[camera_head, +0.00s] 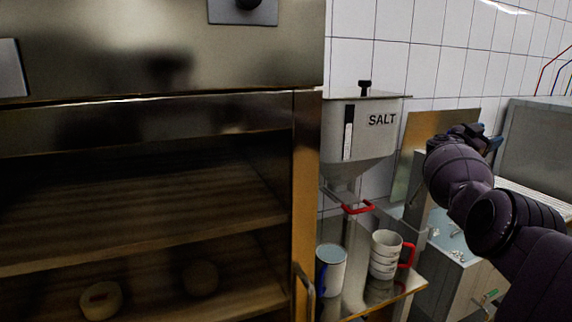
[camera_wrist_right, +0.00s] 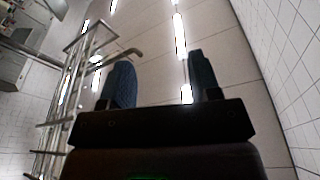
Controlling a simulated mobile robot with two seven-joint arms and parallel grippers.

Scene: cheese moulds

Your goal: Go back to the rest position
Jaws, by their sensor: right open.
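My right arm comes in from the right in the head view. Its gripper (camera_head: 492,143) is at the far end of the arm, raised in front of the tiled wall and the metal panel. In the right wrist view the right gripper (camera_wrist_right: 160,85) has its two dark blue fingers spread apart with nothing between them. It points up toward the ceiling and its light strips. My left gripper is not in view.
A shelf cabinet (camera_head: 304,180) with cheeses (camera_head: 101,299) fills the left. A metal counter unit (camera_head: 452,262) stands beside my right arm.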

